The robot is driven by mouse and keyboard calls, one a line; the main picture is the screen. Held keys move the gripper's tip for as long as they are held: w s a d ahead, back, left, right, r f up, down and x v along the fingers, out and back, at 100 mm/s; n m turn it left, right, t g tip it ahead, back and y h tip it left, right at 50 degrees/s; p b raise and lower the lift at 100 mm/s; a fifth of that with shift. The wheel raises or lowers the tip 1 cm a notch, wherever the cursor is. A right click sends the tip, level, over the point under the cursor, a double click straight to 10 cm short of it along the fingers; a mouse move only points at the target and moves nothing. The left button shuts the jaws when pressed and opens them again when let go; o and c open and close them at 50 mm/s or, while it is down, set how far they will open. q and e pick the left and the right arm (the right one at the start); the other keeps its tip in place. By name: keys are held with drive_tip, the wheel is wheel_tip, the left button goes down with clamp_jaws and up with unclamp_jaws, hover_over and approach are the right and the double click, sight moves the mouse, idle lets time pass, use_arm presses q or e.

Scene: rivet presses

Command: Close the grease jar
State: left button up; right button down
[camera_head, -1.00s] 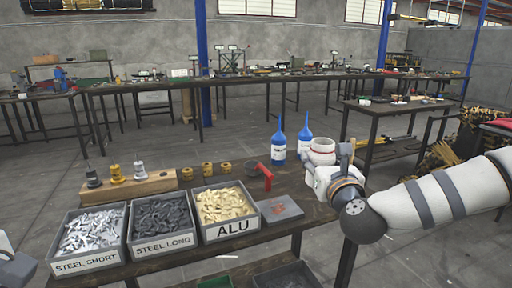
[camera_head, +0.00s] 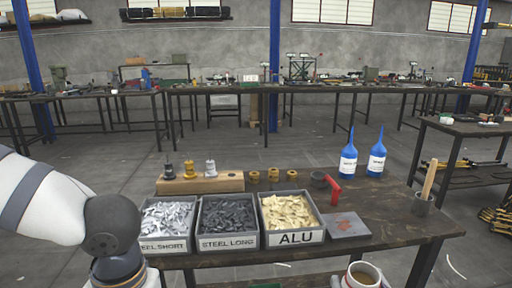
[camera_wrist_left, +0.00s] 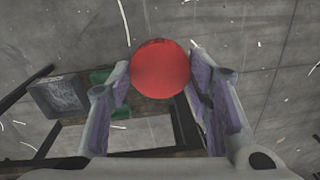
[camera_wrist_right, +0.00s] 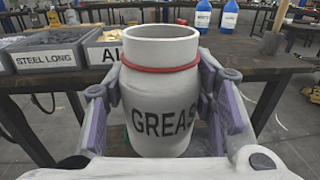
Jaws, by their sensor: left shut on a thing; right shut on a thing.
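The grease jar (camera_wrist_right: 160,105) is a pale grey jar with a red ring below its rim and GREASE lettering. My right gripper (camera_wrist_right: 160,70) is shut around its sides and holds it upright. Its mouth is open, and in the head view the jar (camera_head: 363,276) shows a tan inside at the bottom edge, in front of the bench. My left gripper (camera_wrist_left: 160,66) is shut on a round red lid (camera_wrist_left: 160,68), seen face-on and apart from the jar. In the head view my left wrist is at the lower left; its fingers and the lid are out of frame.
The wooden workbench (camera_head: 400,232) bears steel short (camera_head: 167,222), steel long (camera_head: 228,222) and ALU (camera_head: 290,218) bins, a grey plate (camera_head: 347,225), a red-handled tool (camera_head: 333,189), two blue bottles (camera_head: 348,155) and a cup with a stick (camera_head: 424,202). Floor is open in front.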

drive_tip(key=s+a+f+n+g+y, duration=0.1)
drive_tip(key=a+n+g+y, duration=0.3)
drive_tip(key=a+n+y, duration=0.4)
drive_tip(key=a+y, duration=0.3)
drive_tip(key=a, duration=0.1)
drive_tip(key=shift+s+a+f+y, duration=0.3)
drive_tip(key=shift+s+a+f, duration=0.05)
drive_tip(key=shift+a, duration=0.05)
use_arm(q)
drive_tip(key=w+d+r+m, duration=0.1)
drive_tip(key=w+d+r, duration=0.65)
drive_tip(key=d, duration=0.35)
drive_tip(key=s+d+r+m, duration=0.1)
drive_tip(key=s+d+r, duration=0.1)
drive_tip(key=d+r, duration=0.4)
drive_tip(key=d, duration=0.5)
drive_tip(key=shift+s+d+r+m+h, duration=0.15)
drive_tip(key=shift+d+r+m+h, duration=0.15)
drive_tip(key=shift+r+h, duration=0.1)
